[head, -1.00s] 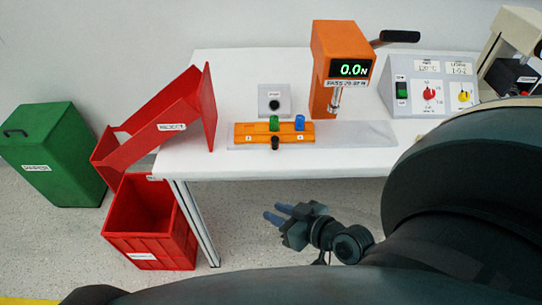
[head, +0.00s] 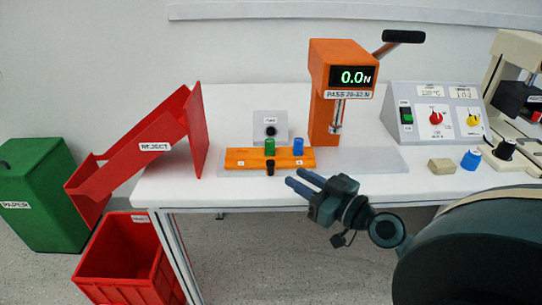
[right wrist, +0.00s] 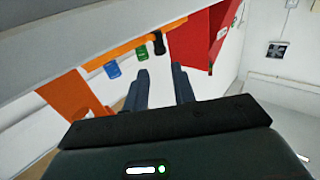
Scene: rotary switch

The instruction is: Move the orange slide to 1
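The orange slide (head: 240,159) is a flat bar on a grey plate at the table's front. It has a black knob (head: 270,168) at its front edge and two small white labels, too small to read surely. A green cylinder (head: 270,146) and a blue cylinder (head: 298,146) stand at its back. My right gripper (head: 297,180) is open and empty, in front of and right of the black knob, apart from it. The right wrist view shows its two fingers (right wrist: 160,68) spread, with the black knob (right wrist: 158,43) beyond them. My left gripper is not in view.
An orange press (head: 325,120) with a 0.0N display stands behind right. A grey control box (head: 425,95) is farther right, with a tan block (head: 441,166) and a blue knob (head: 471,158) before it. A red reject chute (head: 130,165) stands left. The grey plate (head: 365,160) is bare to the right.

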